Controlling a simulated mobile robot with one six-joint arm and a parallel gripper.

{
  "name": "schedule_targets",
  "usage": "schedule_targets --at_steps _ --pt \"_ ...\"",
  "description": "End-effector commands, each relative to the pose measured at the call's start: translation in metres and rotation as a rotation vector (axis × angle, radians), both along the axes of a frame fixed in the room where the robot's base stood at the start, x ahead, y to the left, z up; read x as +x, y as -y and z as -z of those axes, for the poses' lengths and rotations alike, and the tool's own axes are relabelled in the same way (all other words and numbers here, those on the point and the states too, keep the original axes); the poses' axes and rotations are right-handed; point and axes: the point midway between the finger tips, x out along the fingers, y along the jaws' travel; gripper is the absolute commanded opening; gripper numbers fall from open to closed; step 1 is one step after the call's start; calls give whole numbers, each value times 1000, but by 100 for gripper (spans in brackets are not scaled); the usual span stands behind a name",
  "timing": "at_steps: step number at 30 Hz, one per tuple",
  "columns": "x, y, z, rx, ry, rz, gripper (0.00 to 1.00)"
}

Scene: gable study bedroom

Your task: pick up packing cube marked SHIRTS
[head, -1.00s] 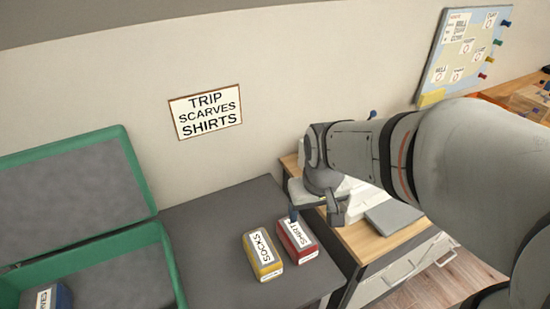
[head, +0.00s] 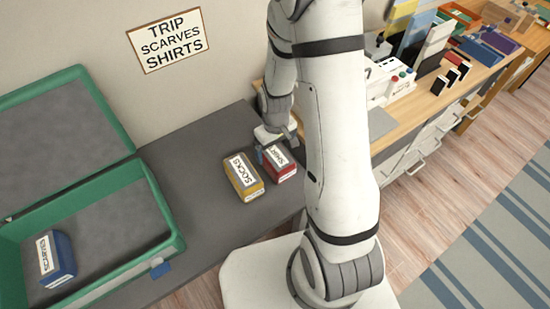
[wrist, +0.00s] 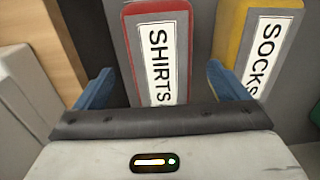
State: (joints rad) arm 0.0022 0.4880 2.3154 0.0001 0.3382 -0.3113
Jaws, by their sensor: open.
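The red packing cube marked SHIRTS (head: 281,172) lies on the grey bench top, label up, close to the right of the yellow SOCKS cube (head: 243,177). My gripper (head: 276,147) is open and empty at the far end of the SHIRTS cube, and my arm hides part of that area. In the wrist view my blue fingertips (wrist: 160,88) stand to either side of the red SHIRTS cube (wrist: 158,50), with its near end hidden behind my gripper body. The right fingertip lies between it and the SOCKS cube (wrist: 268,48). I cannot tell the height of the fingertips.
A green open case (head: 160,215) with a blue cube (head: 58,258) inside stands at left. A wooden desk (head: 405,118) with several items adjoins at right. A wall sign (head: 167,40) reads TRIP, SCARVES, SHIRTS. Grey bench top behind the cubes is clear.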

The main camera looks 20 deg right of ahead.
Motion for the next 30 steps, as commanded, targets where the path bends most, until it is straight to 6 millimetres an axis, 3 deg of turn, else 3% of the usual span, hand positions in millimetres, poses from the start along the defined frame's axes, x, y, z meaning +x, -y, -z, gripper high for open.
schedule_targets --at_steps 12,22,30 --pt "2 -2 46 0 -2 -1 94" --pt "3 -2 52 0 0 -1 94" --pt "2 -2 52 0 0 -2 72"
